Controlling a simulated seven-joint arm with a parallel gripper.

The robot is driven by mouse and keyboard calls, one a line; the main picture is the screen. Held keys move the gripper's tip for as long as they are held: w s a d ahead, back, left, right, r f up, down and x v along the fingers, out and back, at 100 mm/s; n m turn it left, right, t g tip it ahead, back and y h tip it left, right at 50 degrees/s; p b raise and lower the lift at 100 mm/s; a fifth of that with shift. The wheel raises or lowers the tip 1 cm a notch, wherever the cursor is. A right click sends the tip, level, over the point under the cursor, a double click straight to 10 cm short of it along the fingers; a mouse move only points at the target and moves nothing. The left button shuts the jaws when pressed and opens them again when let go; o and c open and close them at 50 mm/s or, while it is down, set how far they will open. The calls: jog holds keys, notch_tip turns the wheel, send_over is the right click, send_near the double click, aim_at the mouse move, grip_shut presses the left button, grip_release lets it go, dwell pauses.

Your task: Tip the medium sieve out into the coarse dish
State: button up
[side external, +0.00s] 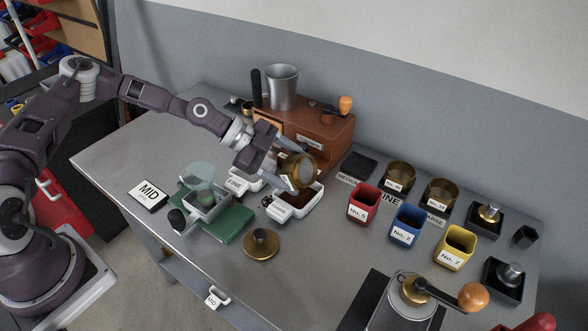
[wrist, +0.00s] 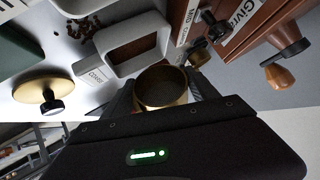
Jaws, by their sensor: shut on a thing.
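My gripper (side external: 275,160) is shut on a brass sieve (side external: 297,168) and holds it tilted in the air above a white dish (side external: 304,211). In the wrist view the sieve (wrist: 161,88) sits between the fingers, its round rim showing. The white dish also shows in the wrist view (wrist: 128,66), with a tab that seems to read COARSE. Dark brown matter shows inside the dish in the side view. Small dark bits lie on the table beside it. The sieve's contents cannot be made out.
A FINE-labelled white dish (side external: 240,184) stands close left. A brass lid with a black knob (side external: 261,245) lies in front, and a green-based scale (side external: 232,226) left. Red (side external: 362,205), blue (side external: 405,226) and yellow (side external: 455,247) cups stand right.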

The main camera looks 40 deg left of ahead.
aim_at(290, 158)
dwell(0.4)
jog(key=shift+r, duration=1.55)
jog(key=shift+d, duration=0.1)
